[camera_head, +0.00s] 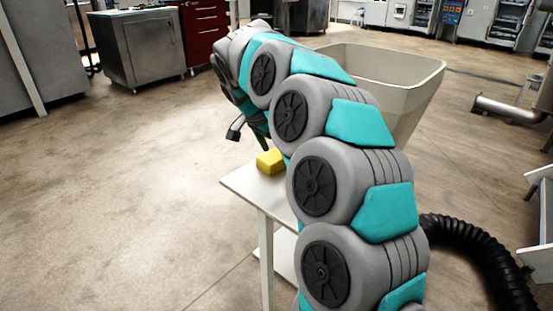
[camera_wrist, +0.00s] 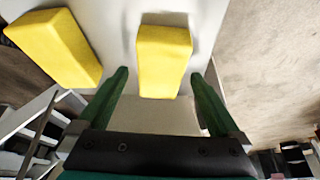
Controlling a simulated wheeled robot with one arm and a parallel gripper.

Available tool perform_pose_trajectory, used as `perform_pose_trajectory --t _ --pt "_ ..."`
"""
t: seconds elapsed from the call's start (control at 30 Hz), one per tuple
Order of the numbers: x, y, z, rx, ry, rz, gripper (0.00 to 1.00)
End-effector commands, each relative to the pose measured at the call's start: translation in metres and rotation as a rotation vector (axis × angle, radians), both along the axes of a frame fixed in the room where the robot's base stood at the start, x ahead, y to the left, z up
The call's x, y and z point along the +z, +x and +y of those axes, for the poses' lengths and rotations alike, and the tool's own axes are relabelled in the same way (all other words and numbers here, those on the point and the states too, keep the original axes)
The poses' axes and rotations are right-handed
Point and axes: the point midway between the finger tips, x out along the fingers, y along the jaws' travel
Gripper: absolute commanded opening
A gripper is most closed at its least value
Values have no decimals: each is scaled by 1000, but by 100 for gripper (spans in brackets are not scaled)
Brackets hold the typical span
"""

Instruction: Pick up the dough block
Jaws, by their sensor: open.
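Two yellow blocks show in the wrist view. One dough block (camera_wrist: 163,62) lies ahead of my gripper (camera_wrist: 160,76), roughly centred between its two green fingers. The fingers are apart and hold nothing; I cannot tell how high they are above the block. The other yellow block (camera_wrist: 55,47) lies to the left, outside the left finger, and is tilted in the picture. In the head view, a yellow block (camera_head: 270,162) sits on the small white table (camera_head: 240,181), just below a green finger of my gripper (camera_head: 262,144). My arm hides much of the table.
A large pale hopper (camera_head: 400,70) stands behind my arm. A black ribbed hose (camera_head: 490,265) curves over the floor at the right. Steel cabinets (camera_head: 150,50) stand at the back left. The floor left of the table is clear.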

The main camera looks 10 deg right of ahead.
Motion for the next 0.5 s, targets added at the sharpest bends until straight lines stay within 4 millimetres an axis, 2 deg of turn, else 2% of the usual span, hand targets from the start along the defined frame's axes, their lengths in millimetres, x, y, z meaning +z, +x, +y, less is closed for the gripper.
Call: perform_pose_trajectory --t 0.1,0.2,0.5 --pt "-13 3 -5 1 -1 1 100" --pt "-18 4 -6 1 0 -2 100" --pt "-18 4 -7 1 0 -2 100"
